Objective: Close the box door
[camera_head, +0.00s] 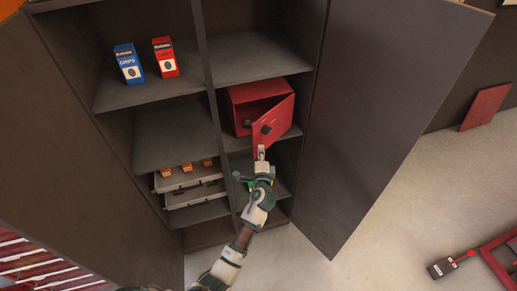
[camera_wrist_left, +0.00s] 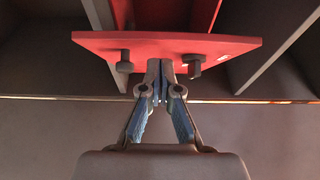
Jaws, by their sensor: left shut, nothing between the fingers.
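The red box (camera_head: 255,91) sits on a middle shelf in the right column of the cabinet. Its red door (camera_head: 281,118) stands partly open, swung out toward me, with a dark knob on its face. My left gripper (camera_head: 261,152) is shut and empty at the door's lower left part. In the left wrist view the shut fingertips (camera_wrist_left: 166,72) are right by the red door panel (camera_wrist_left: 166,42), between two dark knobs. I cannot tell whether they touch it. My right gripper does not show.
The dark cabinet's two large doors stand open, the right one (camera_head: 390,100) beside the red box. Blue (camera_head: 128,63) and red (camera_head: 165,57) cartons stand on the upper left shelf. Grey cases (camera_head: 190,180) lie lower left.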

